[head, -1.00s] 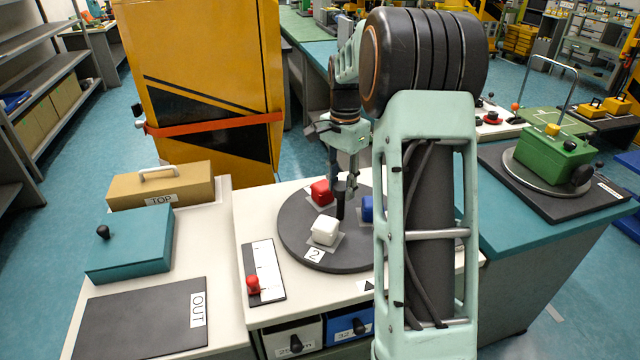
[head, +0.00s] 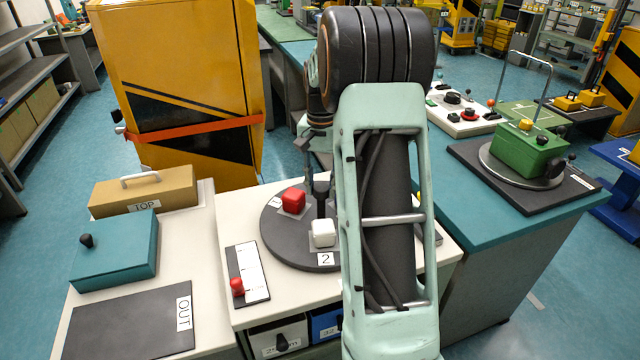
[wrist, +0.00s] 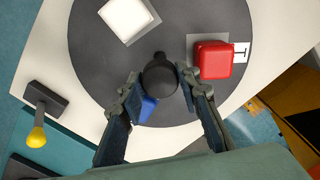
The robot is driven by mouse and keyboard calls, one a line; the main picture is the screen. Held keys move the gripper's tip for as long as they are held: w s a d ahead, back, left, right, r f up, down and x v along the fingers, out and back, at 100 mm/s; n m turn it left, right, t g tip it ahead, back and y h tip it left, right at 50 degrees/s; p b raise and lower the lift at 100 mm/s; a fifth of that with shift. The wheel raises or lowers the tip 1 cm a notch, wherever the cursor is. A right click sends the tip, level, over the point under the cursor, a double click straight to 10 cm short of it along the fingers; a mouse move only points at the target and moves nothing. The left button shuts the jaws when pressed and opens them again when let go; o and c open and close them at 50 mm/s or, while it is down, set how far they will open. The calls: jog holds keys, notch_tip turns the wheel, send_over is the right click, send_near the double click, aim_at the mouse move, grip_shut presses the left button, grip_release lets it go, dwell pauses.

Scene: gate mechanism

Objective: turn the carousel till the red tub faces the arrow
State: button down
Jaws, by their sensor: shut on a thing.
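The dark round carousel (head: 273,236) bears the red tub (head: 293,201) at its back left and the white tub (head: 323,233) at its front, beside the label 2 (head: 325,259). The blue tub shows partly in the wrist view (wrist: 147,107), behind a finger and the knob; my arm hides it in the head view. My gripper (wrist: 160,83) is shut on the black upright knob (wrist: 160,75) of the carousel, a finger on each side. In the wrist view the red tub (wrist: 213,60) is right of the knob. The arrow is hidden behind my arm in the head view.
Left of the carousel is a scale plate with a red slider knob (head: 237,287). A teal box (head: 115,250) and a tan case (head: 145,192) stand farther left. Drawers (head: 281,337) are below the front edge. A green box (head: 528,150) stands on the right-hand bench.

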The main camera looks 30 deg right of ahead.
jog(key=shift+r+n+p, duration=0.1)
jog(key=shift+n+p, duration=0.6)
jog(key=shift+n, duration=2.6)
jog(key=shift+n+p, duration=0.6)
jog(key=shift+n, duration=2.8)
jog(key=shift+n+p, duration=0.8)
jog(key=shift+n, duration=2.5)
jog(key=shift+n+p, duration=0.95)
jog(key=shift+n, duration=2.55)
jog(key=c, duration=1.4)
grip_release()
notch_tip(320, 180, up, 12)
